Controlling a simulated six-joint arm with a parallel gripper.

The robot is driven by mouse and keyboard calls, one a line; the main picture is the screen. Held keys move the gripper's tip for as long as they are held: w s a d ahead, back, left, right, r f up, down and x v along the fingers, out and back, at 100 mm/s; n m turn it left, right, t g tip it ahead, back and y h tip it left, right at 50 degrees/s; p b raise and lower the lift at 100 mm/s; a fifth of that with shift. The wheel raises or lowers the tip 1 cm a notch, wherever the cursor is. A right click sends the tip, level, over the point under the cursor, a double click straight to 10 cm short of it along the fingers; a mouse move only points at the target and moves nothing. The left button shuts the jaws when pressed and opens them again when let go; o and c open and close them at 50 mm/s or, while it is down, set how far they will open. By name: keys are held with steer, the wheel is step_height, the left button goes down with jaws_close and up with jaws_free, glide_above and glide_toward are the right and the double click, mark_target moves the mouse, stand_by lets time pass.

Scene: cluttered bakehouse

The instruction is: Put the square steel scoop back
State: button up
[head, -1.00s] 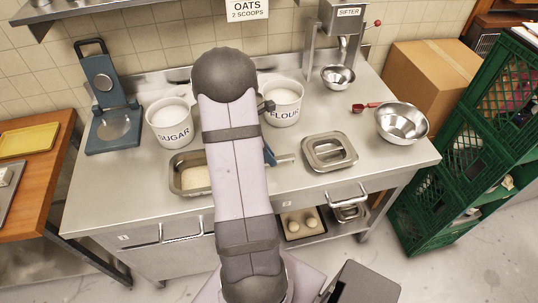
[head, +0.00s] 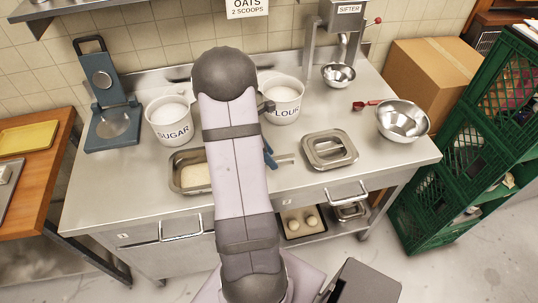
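A small flat steel piece (head: 285,159), perhaps the handle of the square steel scoop, sticks out to the right from behind my arm in the head view. The rest of it is hidden, so I cannot tell its shape. A blue part (head: 270,154), which may be a finger of my gripper, shows beside it. The gripper is otherwise hidden behind my arm. I cannot see whether it holds the steel piece. A steel pan (head: 176,180) with pale contents stands left of my arm, partly covered by it.
The sugar tub (head: 169,122) and flour tub (head: 284,101) stand behind. A steel lid (head: 330,150), red scoop (head: 366,105), steel bowl (head: 402,121) and sifter (head: 346,35) with a small bowl (head: 338,76) are right. A blue scale (head: 110,119) is left. The counter front is clear.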

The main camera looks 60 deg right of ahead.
steer(key=shift+r, duration=0.1)
steer(key=shift+b+v, duration=0.9)
steer(key=shift+v, duration=2.65)
steer(key=shift+w+a, duration=0.25)
steer(key=shift+a, duration=0.05)
steer(key=w+a+m+t+y, duration=0.1)
steer(key=w+a+m, duration=0.1)
steer(key=a, duration=0.7)
steer(key=w+a+m+t, duration=0.1)
steer(key=w+a+m, duration=0.1)
steer(key=a, duration=0.8)
steer(key=s+a+m+y, duration=0.1)
steer(key=s+a+m, duration=0.1)
steer(key=a, duration=0.5)
steer(key=s+a+f+m+t+y, duration=0.1)
steer(key=s+a+m, duration=0.2)
steer(key=a, duration=0.5)
steer(key=shift+a, duration=0.35)
